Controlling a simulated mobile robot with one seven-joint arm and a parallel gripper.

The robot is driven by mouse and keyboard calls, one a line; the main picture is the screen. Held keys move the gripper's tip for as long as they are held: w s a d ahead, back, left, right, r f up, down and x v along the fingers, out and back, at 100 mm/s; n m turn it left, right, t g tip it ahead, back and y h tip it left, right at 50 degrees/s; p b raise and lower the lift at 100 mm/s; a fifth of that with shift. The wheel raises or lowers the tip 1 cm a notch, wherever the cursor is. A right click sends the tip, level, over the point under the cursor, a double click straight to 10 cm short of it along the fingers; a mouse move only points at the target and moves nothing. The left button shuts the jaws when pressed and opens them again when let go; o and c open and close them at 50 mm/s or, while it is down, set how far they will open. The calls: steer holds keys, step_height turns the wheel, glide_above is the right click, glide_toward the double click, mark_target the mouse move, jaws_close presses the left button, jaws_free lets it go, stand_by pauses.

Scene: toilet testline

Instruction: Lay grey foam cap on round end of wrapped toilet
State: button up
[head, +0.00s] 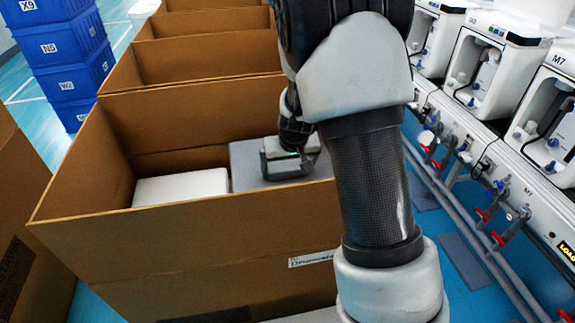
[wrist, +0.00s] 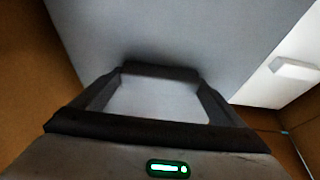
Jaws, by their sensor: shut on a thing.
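The grey foam cap (head: 250,165) is a flat-topped block inside the open cardboard box (head: 220,240), toward its right side. In the wrist view the grey foam cap (wrist: 180,35) fills the upper middle. My gripper (head: 290,170) is down inside the box at the cap, its fingers shut on it. The wrist view shows my gripper (wrist: 160,72) with its fingers against the cap's grey face. A white block (head: 182,188), which may be part of the wrapped toilet, lies left of the cap in the box. The toilet's round end cannot be made out.
More open cardboard boxes (head: 205,60) stand in a row behind. Blue crates (head: 62,50) are stacked at the back left. White test stations (head: 490,60) with pipes and red valves line the right side. The box walls stand close around my gripper.

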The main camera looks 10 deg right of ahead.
step_height(320, 180, down, 8)
steer(key=b, duration=0.5)
steer(key=shift+r, duration=0.25)
steer(key=shift+f+b, duration=0.25)
steer(key=shift+b, duration=0.1)
steer(key=shift+s+f, duration=0.15)
steer(key=shift+f, duration=0.25)
steer(key=o, duration=1.2)
steer(key=p+v, duration=0.6)
steer(key=v, duration=1.1)
steer(key=shift+r, duration=0.25)
